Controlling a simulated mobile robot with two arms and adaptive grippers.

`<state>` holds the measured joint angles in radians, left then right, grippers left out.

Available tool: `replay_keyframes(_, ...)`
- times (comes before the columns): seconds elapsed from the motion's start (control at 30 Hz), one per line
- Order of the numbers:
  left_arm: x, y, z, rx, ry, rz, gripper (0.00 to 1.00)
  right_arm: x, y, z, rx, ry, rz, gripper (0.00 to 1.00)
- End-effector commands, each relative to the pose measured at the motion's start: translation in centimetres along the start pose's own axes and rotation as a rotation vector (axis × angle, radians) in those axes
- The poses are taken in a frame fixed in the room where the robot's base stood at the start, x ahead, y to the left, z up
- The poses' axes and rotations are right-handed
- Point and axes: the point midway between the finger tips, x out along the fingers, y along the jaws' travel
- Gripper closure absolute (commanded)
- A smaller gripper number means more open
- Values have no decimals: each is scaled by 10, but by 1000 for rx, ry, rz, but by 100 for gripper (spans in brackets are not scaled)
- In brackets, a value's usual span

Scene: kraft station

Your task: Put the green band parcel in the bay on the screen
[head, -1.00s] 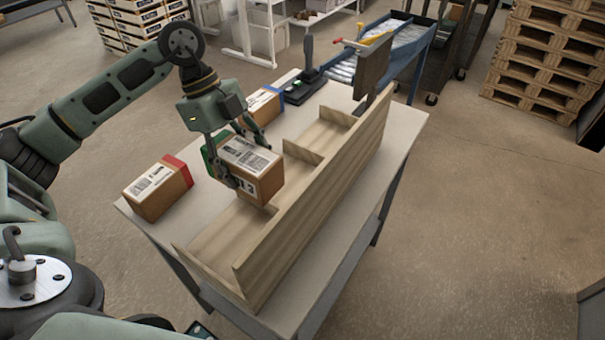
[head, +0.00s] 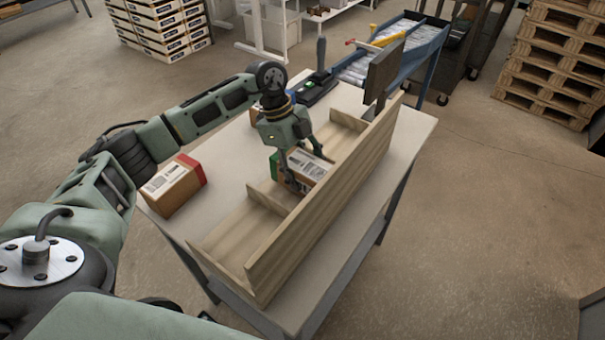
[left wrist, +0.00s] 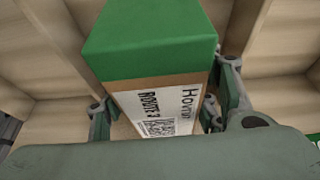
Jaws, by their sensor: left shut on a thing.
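The green band parcel (head: 310,164) is a brown box with a white label and a green end. My left gripper (head: 307,171) is shut on it, with fingers on two opposite sides. The parcel is at the middle bay of the wooden divider rack (head: 318,213), between two dividers. The rack's tall side hides its bottom, so I cannot tell whether it touches the floor of the bay. In the left wrist view the green end and "Route 3" label of the parcel (left wrist: 150,45) show between the fingers, with wood around. The screen (head: 383,72) is edge-on and unreadable. My right gripper is out of view.
A red band parcel (head: 172,187) stands on the table (head: 225,165) left of the rack. Another parcel (head: 257,112) is mostly hidden behind my left arm. A black device with a handle (head: 318,85) stands at the back. The near bay is empty.

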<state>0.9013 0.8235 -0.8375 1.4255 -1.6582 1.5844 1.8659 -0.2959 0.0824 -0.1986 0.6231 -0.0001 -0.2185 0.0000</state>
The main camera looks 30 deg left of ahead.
Motion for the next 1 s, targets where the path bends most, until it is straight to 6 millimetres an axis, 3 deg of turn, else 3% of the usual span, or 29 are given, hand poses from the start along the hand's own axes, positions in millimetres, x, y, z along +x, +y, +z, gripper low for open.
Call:
replay_keyframes(0.13,17,0,6,-1,3,1,82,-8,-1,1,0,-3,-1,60)
replay_keyframes(0.5,23,0,9,0,2,-1,82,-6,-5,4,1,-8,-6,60)
replay_keyframes(0.53,22,0,9,0,1,0,42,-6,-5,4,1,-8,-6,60)
replay_keyframes(0.73,22,0,9,0,1,0,25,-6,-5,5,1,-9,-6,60)
replay_keyframes(1.0,22,0,9,0,1,0,25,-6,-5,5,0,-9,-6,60)
